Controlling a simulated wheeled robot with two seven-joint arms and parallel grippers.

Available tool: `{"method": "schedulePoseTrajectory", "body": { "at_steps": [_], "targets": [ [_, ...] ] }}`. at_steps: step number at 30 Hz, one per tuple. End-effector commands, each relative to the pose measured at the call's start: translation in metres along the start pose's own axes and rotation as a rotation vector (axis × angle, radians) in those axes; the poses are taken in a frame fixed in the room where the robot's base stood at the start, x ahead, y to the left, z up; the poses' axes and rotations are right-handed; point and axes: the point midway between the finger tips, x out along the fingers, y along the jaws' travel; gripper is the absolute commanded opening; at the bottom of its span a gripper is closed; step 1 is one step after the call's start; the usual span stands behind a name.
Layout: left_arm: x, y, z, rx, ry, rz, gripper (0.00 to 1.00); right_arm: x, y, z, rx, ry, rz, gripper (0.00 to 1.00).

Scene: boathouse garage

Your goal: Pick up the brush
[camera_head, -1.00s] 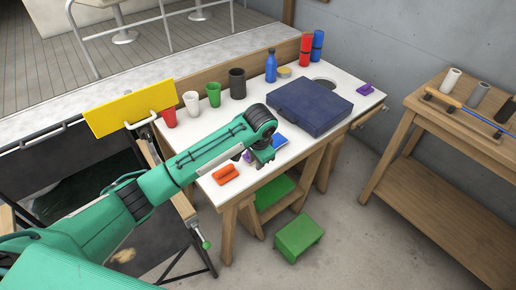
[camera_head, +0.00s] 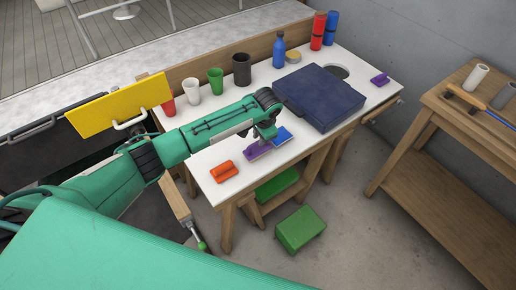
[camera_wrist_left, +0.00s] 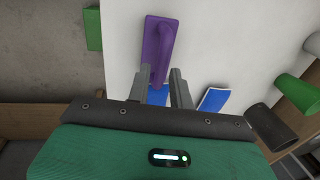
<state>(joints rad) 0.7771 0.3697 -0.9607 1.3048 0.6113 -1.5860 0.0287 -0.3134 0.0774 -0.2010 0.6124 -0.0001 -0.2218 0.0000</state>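A purple block with a raised handle (camera_head: 258,150), which looks like a brush, lies on the white table top (camera_head: 222,186). It also shows in the left wrist view (camera_wrist_left: 160,35). My left gripper (camera_wrist_left: 158,76) is open above it, with the near end of the handle between the fingertips in the picture; I cannot tell whether they touch. A similar blue piece (camera_head: 284,136) lies right beside it and shows partly behind a finger in the left wrist view (camera_wrist_left: 213,99). A similar orange piece (camera_head: 224,171) lies at the table's front left. My right gripper is not in view.
A dark blue case (camera_head: 318,97) stands right of the gripper. A black cup (camera_head: 241,70), a green cup (camera_head: 216,82) and a blue bottle (camera_head: 279,50) line the back. Another purple piece (camera_head: 380,80) lies at the far right. A green stool (camera_head: 300,229) is on the floor.

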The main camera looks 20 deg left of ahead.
Motion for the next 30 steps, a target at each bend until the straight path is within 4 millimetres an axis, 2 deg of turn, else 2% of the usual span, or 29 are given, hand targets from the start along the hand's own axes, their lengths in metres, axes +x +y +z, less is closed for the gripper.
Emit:
{"method": "schedulePoseTrajectory", "body": {
  "at_steps": [3,7,15,23,24,27,30],
  "targets": [
    [0.005,-0.001,0.0,0.0,-0.002,0.0,0.22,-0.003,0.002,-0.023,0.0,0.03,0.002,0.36],
    [0.019,-0.003,-0.002,-0.002,-0.003,0.0,0.22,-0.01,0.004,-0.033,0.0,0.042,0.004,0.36],
    [0.05,-0.003,-0.003,0.0,-0.001,0.0,0.22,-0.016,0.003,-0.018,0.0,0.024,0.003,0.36],
    [0.054,-0.003,-0.003,0.0,0.0,0.0,0.22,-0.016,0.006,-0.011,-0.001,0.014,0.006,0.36],
    [0.054,-0.003,-0.003,0.0,0.0,0.0,0.2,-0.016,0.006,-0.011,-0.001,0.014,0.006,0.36],
    [0.053,-0.003,-0.003,0.0,0.0,0.0,0.0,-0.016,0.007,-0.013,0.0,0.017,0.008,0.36],
    [0.053,-0.003,-0.003,0.0,0.0,0.0,0.0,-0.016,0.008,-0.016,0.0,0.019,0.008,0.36]
  ]
}}
